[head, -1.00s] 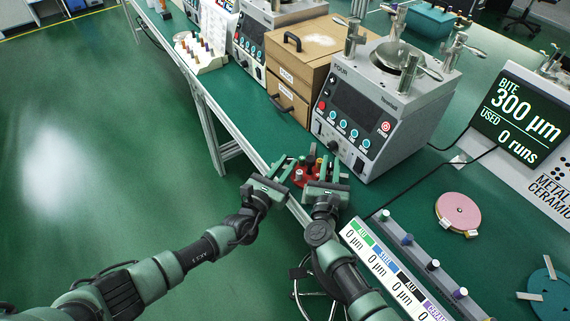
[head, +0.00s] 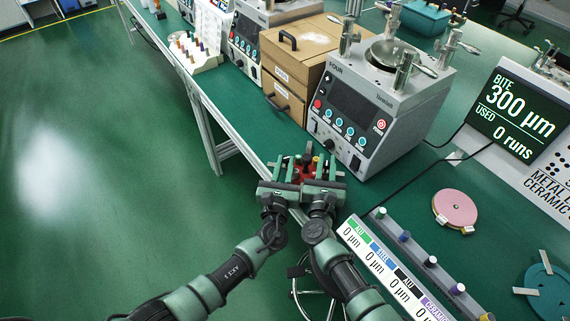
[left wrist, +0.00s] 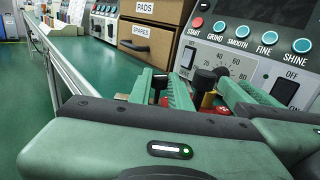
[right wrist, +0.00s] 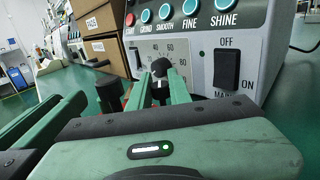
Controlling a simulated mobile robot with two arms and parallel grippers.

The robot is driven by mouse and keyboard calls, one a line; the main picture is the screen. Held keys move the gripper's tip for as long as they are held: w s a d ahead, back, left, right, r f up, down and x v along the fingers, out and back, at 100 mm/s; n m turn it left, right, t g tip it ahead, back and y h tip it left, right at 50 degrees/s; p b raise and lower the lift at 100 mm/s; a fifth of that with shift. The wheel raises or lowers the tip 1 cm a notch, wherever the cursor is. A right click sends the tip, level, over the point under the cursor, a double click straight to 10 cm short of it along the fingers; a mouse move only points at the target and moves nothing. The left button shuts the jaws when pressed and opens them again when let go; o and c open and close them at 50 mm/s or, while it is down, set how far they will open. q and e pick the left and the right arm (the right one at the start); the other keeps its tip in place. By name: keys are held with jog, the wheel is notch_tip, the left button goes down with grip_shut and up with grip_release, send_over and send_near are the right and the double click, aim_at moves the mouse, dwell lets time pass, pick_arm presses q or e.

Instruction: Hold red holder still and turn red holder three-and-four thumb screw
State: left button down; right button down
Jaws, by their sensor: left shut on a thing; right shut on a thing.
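The small red holder (head: 304,176) sits near the front edge of the green bench, mostly hidden by my grippers. Dark and yellow-topped parts rise from it. My left gripper (head: 284,164) is at its left side; in the left wrist view a black-topped part (left wrist: 160,81) of the holder stands between its fingers. My right gripper (head: 325,166) is beside it at the holder's right side. In the right wrist view a black thumb screw (right wrist: 160,68) is between its closed fingers. Another black knob (right wrist: 108,88) stands between the two grippers. Screw numbers cannot be read.
The grey lapping machine (head: 368,115) stands close behind the holder. A wooden drawer box (head: 297,75) is to its left. A labelled rail with coloured pegs (head: 410,262) and a pink disc (head: 455,208) are to the right. The bench's front edge is close.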

pick_arm(q)
jog(key=c, duration=1.3)
grip_release()
jog(key=s+a, duration=0.1)
jog(key=s, duration=1.1)
jog(key=shift+a, duration=0.3)
